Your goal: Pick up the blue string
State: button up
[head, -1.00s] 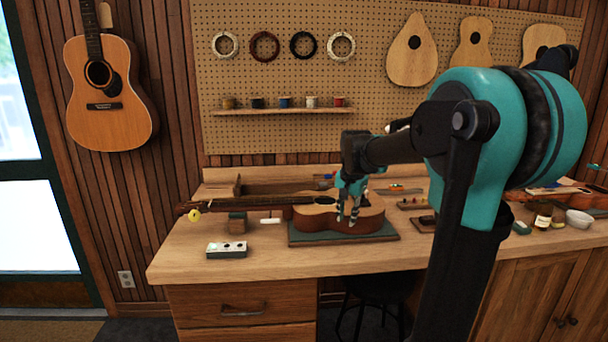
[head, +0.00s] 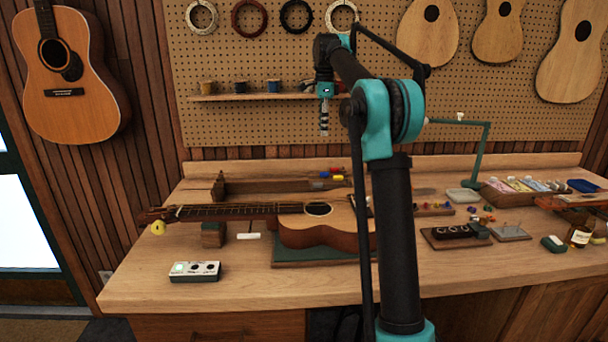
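The blue string is most likely the small blue spool (head: 273,86), third from the left on the wooden shelf (head: 228,97) of the pegboard. My gripper (head: 324,132) hangs fingers down, to the right of the blue spool in the picture, and overlaps the shelf's right part. It is apart from the blue spool. The fingers look like one narrow shape from this side, so I cannot tell whether they are open or shut. I see nothing held below the fingertips. My arm and gripper hide the right end of the shelf.
A tan spool (head: 208,87), a dark spool (head: 240,87) and a whitish spool (head: 306,86) share the shelf. String coils hang above.

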notch_tip(320, 180, down, 11)
jog(key=shift+r, duration=0.15)
jog(key=shift+s+d+f, duration=0.1)
jog(key=shift+d+f, duration=0.05)
jog(key=shift+f, duration=1.2)
jog(key=shift+d+f, duration=0.1)
jog(key=shift+f, duration=1.2)
jog(key=c, duration=0.6)
